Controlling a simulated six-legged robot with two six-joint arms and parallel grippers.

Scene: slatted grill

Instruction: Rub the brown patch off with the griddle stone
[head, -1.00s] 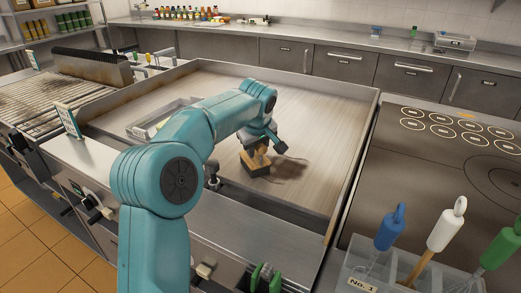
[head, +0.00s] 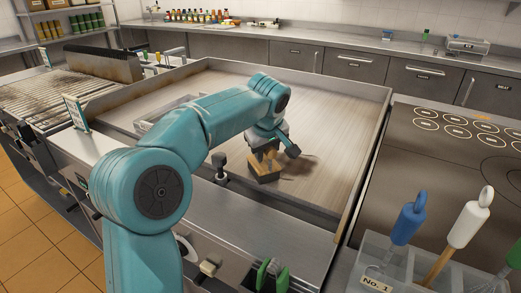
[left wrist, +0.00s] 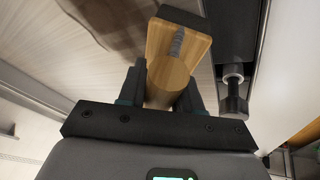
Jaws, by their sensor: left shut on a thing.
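My left gripper (head: 268,154) is shut on the griddle stone (head: 265,175), a tan block with a dark lower part and a wooden grip. In the left wrist view the griddle stone (left wrist: 188,48) sticks out beyond the fingers, its round grip between them. It is low over the front of the steel griddle plate (head: 333,122); whether it touches cannot be told. The brown patch (head: 300,165) is a dark smear on the plate just right of the stone, partly behind my gripper. It also shows in the left wrist view (left wrist: 118,25). My right gripper is not in view.
A raised metal rim (head: 366,165) bounds the griddle on the right. A shallow tray (head: 150,124) lies at its left. A clear tub (head: 395,268) with blue, white and green handled tools stands at the front right. The plate's back and right are clear.

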